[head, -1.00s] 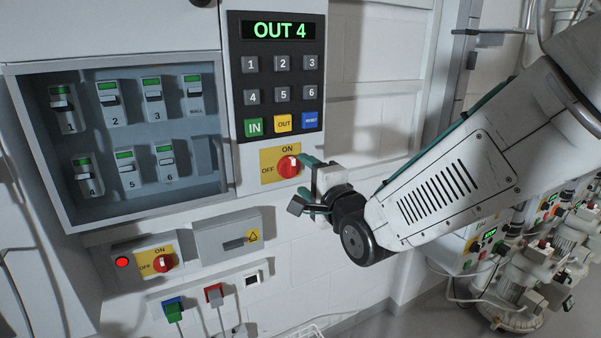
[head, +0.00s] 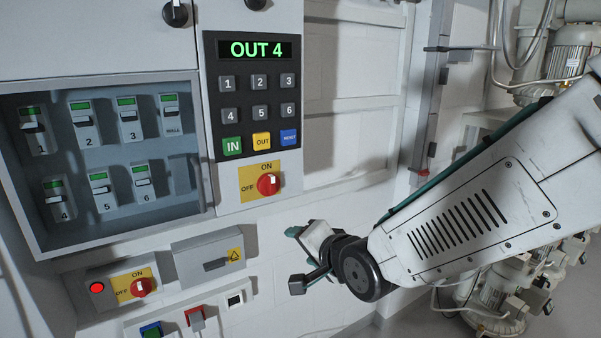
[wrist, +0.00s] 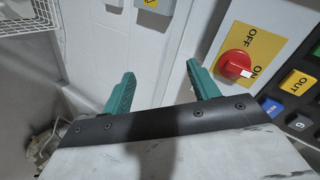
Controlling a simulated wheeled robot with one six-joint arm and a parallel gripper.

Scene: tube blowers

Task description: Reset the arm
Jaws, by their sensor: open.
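My gripper (head: 295,258) is at the end of my white arm, in front of the wall at the lower right of the control panel. It is open and empty. In the wrist view its two green fingers (wrist: 158,86) stand apart with nothing between them. The red rotary switch (head: 268,184) on its yellow ON/OFF plate is above and left of the gripper, apart from it. It also shows in the wrist view (wrist: 234,65), just right of the right finger. The switch's white mark points toward ON. The display (head: 257,50) above the keypad reads OUT 4.
A breaker box (head: 120,220) with several numbered switches is at the left. A lower red switch (head: 141,287) with a lit red lamp, a grey box (head: 207,258) and plugs are below. Pipes and pumps (head: 497,300) stand at the right. The wall around my gripper is clear.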

